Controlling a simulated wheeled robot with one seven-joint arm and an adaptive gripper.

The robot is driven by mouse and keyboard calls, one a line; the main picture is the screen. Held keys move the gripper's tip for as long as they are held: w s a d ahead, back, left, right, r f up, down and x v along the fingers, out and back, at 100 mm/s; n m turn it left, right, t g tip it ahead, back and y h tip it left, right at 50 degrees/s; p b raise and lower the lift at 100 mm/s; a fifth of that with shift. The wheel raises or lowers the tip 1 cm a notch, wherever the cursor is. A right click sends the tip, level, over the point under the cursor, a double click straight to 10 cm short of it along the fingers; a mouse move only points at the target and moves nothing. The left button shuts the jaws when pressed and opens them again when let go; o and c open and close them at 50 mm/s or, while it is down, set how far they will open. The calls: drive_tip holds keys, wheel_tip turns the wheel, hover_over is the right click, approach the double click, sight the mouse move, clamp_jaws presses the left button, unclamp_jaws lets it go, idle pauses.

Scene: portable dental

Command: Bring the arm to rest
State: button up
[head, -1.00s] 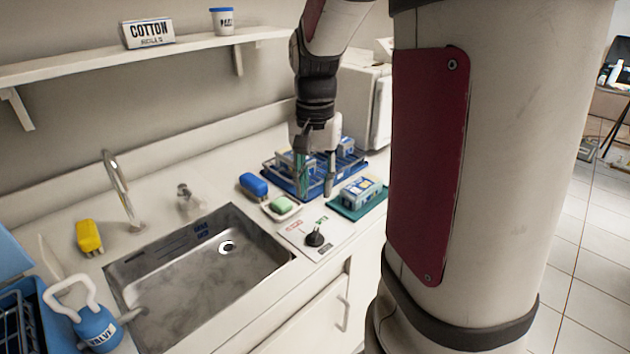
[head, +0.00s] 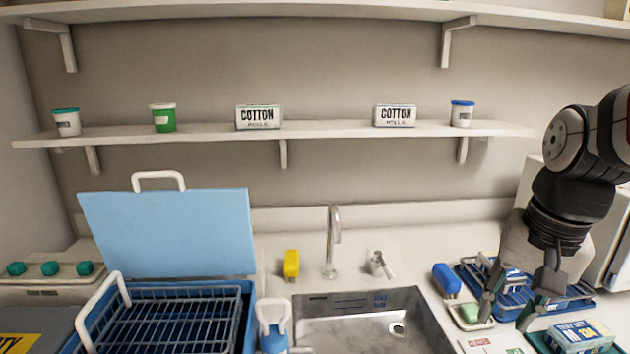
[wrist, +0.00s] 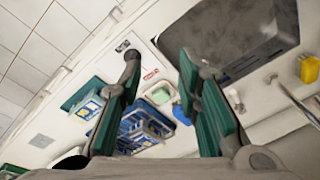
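My gripper (head: 507,308) hangs at the right of the head view, pointing down over the counter right of the sink. Its two fingers stand apart with nothing between them. In the wrist view the open fingers (wrist: 158,72) also show, with green pads and counter visible between them. Gaps between the fingertips and these things are hard to judge.
A sink (head: 350,335) with a faucet (head: 332,240) is left of the arm. A blue case with raised lid (head: 170,232) holds a wire basket. A shelf (head: 320,129) with cotton boxes and cups runs above.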

drive_tip(key=s+a+r+n+t+p, duration=0.2)
drive_tip(key=s+a+r+n, duration=0.2)
drive_tip(key=s+a+n, duration=0.3)
drive_tip(key=s+a, duration=0.2)
drive_tip(key=s, duration=0.2)
